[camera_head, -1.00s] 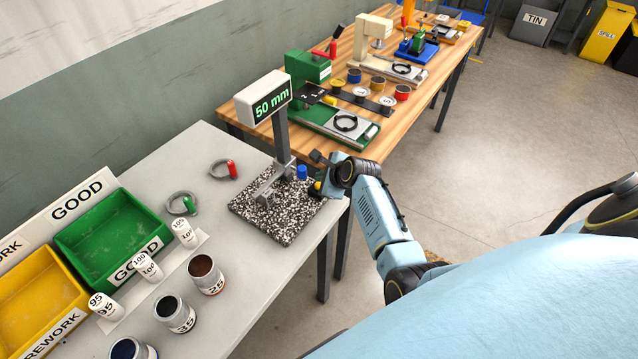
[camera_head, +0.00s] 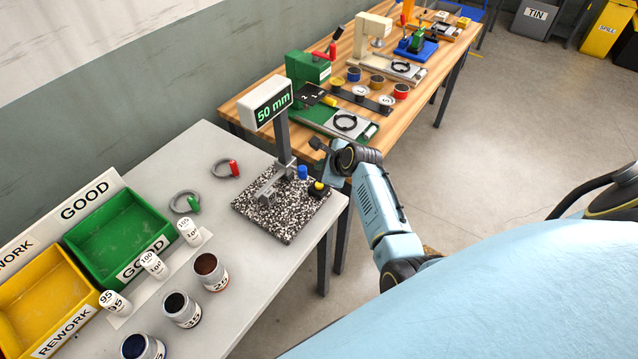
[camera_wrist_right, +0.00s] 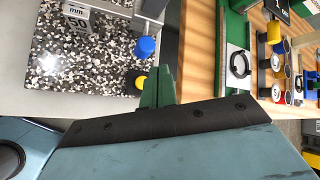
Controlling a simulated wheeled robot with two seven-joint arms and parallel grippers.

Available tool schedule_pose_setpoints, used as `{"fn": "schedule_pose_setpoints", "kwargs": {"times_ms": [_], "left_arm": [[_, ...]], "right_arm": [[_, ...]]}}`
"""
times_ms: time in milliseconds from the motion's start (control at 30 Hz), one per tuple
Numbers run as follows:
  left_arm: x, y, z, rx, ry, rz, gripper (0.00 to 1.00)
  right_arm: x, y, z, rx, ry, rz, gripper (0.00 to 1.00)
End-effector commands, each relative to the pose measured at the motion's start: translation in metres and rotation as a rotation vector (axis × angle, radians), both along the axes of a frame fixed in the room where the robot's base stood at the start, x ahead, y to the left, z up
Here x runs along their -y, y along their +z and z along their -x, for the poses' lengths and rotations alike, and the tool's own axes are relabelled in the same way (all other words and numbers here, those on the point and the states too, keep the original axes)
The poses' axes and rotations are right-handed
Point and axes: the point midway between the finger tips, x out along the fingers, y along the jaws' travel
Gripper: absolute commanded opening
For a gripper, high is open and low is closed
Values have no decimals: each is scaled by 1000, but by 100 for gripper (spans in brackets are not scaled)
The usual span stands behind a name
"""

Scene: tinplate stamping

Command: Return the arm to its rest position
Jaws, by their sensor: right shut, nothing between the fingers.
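My right gripper (camera_head: 321,148) is just past the right edge of the grey table, near the speckled gauge plate, and nothing is held in it. Its closed fingers (camera_wrist_right: 157,86) show in the right wrist view, apart from the plate. My right arm (camera_head: 378,212) reaches up from the lower right, clear of the floor. My left gripper is not in view.
The height gauge (camera_head: 268,101) reads 50 mm; its speckled plate (camera_head: 281,221) carries a blue knob (camera_head: 302,172) and a yellow button (camera_head: 318,186). The wooden table (camera_head: 245,102) holds presses behind. Green (camera_head: 110,235) and yellow (camera_head: 38,300) bins stand left. Floor at right is open.

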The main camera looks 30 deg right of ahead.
Motion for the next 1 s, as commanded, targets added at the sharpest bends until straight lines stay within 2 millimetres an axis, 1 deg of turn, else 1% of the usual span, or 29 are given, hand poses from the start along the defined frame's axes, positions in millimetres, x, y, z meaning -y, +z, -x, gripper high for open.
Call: {"fn": "schedule_pose_setpoints", "kwargs": {"times_ms": [433, 467, 567, 667, 767, 800, 867, 900, 1000], "left_arm": [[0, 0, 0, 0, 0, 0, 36], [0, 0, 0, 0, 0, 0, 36], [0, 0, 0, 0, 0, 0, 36], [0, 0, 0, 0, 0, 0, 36], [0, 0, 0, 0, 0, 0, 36], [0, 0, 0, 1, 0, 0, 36], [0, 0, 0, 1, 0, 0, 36], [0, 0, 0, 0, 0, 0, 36], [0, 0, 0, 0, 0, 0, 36]], "right_arm": [[0, 0, 1, -2, 6, 7, 0], [0, 0, 3, -4, 16, 17, 0], [-1, -2, 18, -25, 105, 112, 0], [-7, -3, 49, -68, 301, 303, 0], [-21, -1, 93, -124, 584, 539, 0], [-29, 1, 112, -145, 706, 631, 0], [-41, 5, 140, -172, 892, 758, 0], [-50, 8, 159, -185, 1015, 834, 0], [-69, 18, 200, -204, 1278, 984, 0]]}}
